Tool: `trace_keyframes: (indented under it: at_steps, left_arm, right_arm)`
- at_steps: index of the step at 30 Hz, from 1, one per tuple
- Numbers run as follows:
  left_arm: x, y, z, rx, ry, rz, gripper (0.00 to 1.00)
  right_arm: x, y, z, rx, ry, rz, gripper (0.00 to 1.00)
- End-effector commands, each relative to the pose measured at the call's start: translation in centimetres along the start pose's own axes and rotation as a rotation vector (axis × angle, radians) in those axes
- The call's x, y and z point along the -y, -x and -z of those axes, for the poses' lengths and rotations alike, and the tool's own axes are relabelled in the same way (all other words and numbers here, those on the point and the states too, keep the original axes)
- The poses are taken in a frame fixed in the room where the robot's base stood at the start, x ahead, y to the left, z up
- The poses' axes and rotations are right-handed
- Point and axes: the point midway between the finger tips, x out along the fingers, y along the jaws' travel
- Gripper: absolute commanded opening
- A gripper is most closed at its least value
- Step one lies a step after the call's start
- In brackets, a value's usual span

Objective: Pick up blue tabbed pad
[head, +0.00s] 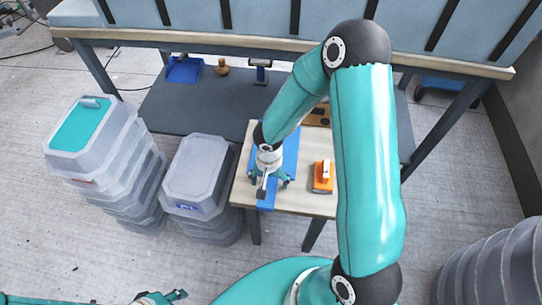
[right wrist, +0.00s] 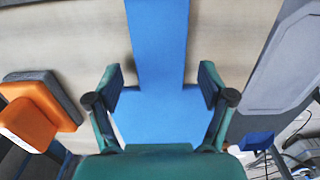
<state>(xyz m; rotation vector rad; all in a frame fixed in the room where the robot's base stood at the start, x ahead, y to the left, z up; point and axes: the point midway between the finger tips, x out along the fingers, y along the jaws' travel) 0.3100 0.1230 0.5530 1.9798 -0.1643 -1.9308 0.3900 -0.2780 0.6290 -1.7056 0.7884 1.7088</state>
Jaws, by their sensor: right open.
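The blue tabbed pad (head: 291,148) lies on a small wooden-topped table, partly hidden under my right arm. Its narrow tab (head: 265,207) reaches the near table edge. In the right wrist view the wide part of the pad (right wrist: 160,112) is below and the tab runs up to the top edge. My right gripper (head: 270,184) is over the pad, open and empty. In the right wrist view its fingers (right wrist: 160,78) stand apart on either side of the pad's narrow part. My left gripper (head: 162,297) is only partly in view at the bottom left; its jaw state is unclear.
An orange-handled block (head: 323,177) sits on the table (head: 302,203), right of the pad. Stacked grey bins (head: 195,170) stand left of the table, with a teal-topped stack (head: 85,125) beyond. A workbench with a lower shelf (head: 190,108) stands behind.

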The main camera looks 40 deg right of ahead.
Motion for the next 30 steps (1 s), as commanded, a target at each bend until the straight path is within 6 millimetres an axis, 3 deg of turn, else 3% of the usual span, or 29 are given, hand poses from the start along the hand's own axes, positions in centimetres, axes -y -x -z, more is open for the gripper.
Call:
trace_keyframes:
  at_steps: [7, 17, 30]
  left_arm:
    - [0.01, -0.03, 0.0, 0.0, 0.0, 0.0, 0.4]
    - [0.01, -0.03, 0.0, 0.0, 0.0, 0.0, 0.4]
    - [-0.09, 0.24, 0.0, 0.0, 0.0, 0.0, 0.4]
  right_arm:
    - [0.04, -0.16, 0.03, -0.001, 0.0, 0.001, 0.81]
    - [0.06, -0.14, 0.02, -0.001, 0.001, 0.0, 0.26]
    - [0.1, 0.59, 0.04, -0.002, 0.0, 0.0, 0.25]
